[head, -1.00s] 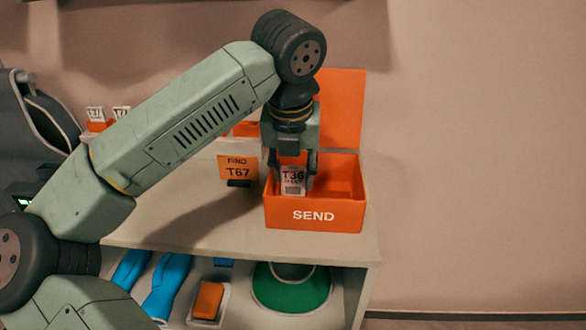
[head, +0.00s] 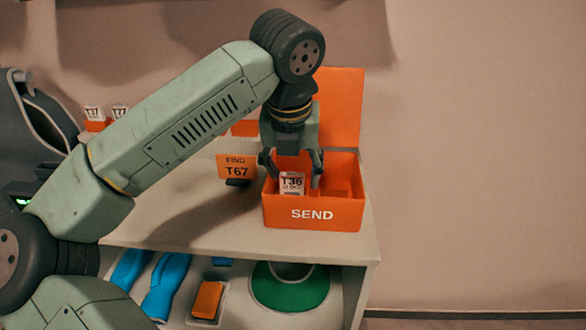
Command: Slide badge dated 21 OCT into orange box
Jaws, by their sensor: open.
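The orange box (head: 314,214), marked SEND, stands on the shelf top with its lid up at the back. A white badge (head: 292,184) reading T36 is upright in the left front part of the box. A smaller line below its number seems to end in OCT, but its day is too small to read surely. My gripper (head: 292,170) is open above the box, its fingers spread to either side of the badge and apart from it.
An orange sign (head: 237,168) reading FIND T67 stands left of the box. Two more white badges (head: 94,113) stand in an orange holder at the back left, partly behind my arm. Blue items (head: 164,285), an orange block (head: 207,299) and a green round thing (head: 290,287) lie on the lower shelf.

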